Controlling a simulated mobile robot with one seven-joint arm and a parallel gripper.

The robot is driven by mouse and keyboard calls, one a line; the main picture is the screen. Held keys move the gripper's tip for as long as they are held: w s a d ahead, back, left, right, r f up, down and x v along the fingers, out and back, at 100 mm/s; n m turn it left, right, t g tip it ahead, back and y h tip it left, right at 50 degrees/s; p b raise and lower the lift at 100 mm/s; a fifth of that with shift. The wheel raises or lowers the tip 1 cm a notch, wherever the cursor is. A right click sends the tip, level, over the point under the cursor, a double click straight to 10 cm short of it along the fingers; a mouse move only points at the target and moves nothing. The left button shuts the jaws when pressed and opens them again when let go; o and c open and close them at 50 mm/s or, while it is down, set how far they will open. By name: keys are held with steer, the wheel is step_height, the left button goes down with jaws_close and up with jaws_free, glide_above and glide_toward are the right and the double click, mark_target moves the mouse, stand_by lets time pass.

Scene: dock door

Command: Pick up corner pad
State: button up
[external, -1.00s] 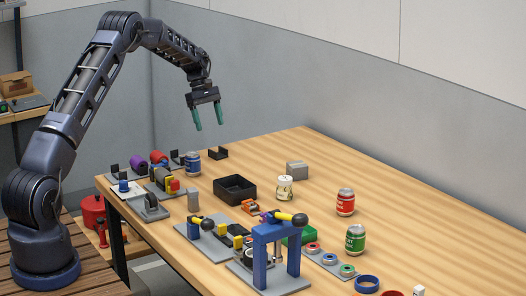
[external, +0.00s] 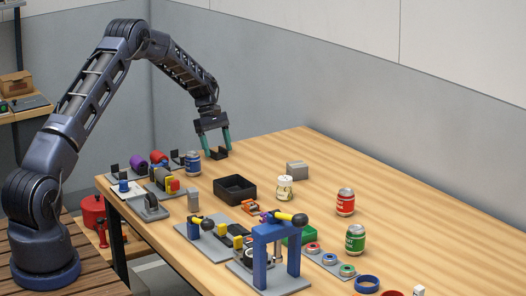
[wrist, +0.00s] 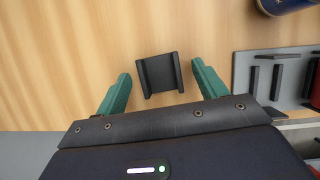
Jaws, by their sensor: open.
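The corner pad looks like a small black angled piece with raised sides. In the wrist view the corner pad (wrist: 159,74) lies on the wooden table between and slightly ahead of my two green fingertips. In the external view the corner pad (external: 217,154) is near the table's back left edge, partly hidden by my fingers. My gripper (external: 216,151) is above it, pointing down, with a finger on either side. In the wrist view my gripper (wrist: 161,82) is open and empty, with gaps between each finger and the pad.
A blue can (external: 193,163) stands close to the left of my gripper. Grey fixtures with a red cylinder (external: 158,157) and a purple one (external: 138,162) are further left. A black open bin (external: 234,190) is in front.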

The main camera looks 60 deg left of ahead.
steer(key=c, duration=1.1)
steer(key=shift+o, duration=0.2)
